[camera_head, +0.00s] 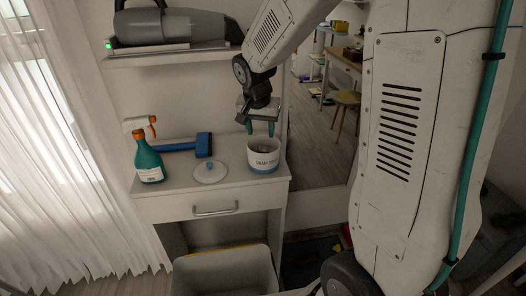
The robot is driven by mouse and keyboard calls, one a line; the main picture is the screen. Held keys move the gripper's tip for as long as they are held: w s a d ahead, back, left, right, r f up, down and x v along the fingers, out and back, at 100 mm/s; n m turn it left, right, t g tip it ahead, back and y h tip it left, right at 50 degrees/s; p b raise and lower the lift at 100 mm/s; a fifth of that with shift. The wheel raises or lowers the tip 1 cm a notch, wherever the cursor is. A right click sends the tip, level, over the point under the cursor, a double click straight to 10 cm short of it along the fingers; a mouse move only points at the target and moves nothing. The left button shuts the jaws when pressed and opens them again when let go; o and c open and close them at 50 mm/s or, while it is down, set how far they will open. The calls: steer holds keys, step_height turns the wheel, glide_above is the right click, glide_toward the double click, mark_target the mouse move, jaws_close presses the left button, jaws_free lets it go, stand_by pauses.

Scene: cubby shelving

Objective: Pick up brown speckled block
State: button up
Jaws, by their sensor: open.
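I cannot make out a brown speckled block in this view. A white round tub (263,164) with a blue label stands open on the right of the white cabinet top; its contents are too small and dim to tell. My gripper (260,129) points down just above the tub's opening. Its two greenish fingers are apart, with nothing visible between them. A white round lid (210,172) with a knob lies on the cabinet top, left of the tub.
A green spray bottle (149,160) and a blue-headed brush (203,145) are left on the cabinet top (215,190). A shelf with a grey handheld vacuum (170,25) hangs above. An open bin (225,272) stands below. A doorway is at right.

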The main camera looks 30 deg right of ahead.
mark_target(263, 147)
steer(key=x, duration=0.7)
steer(key=shift+s+d+f, duration=0.1)
steer(key=shift+d+f, duration=0.05)
steer(key=shift+f, duration=0.15)
steer(key=c, duration=0.8)
